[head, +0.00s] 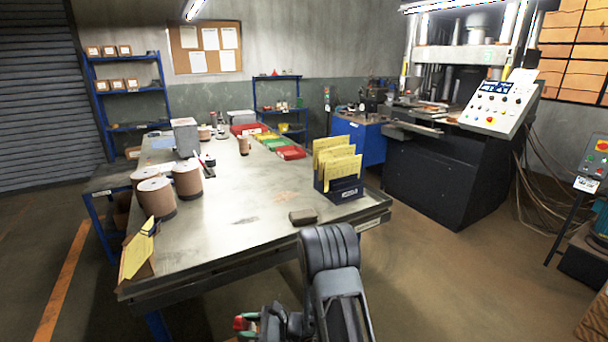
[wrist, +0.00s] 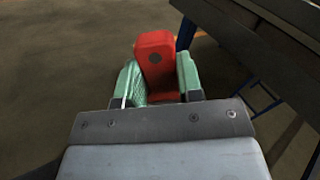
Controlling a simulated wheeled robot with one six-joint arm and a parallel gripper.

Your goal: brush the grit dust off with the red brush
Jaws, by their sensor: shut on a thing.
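My gripper (wrist: 160,82) is shut on the red brush (wrist: 155,52). Its red body stands between the two green fingers in the wrist view; its bristles do not show. In the head view the gripper (head: 246,326) is low at the bottom edge, in front of the workbench (head: 225,243) and apart from it. A bit of the red brush (head: 239,322) shows there. On the bench top lie a faint dark smudge (head: 243,221) and a brownish patch (head: 285,197); I cannot tell which is grit dust.
A brown block (head: 303,216) lies near the bench's front edge. A blue rack of yellow sheets (head: 340,190) stands to its right, brown rolls (head: 156,198) to the left. Red bins (head: 291,152) are farther back. The middle of the bench is mostly clear. A press (head: 440,170) stands behind.

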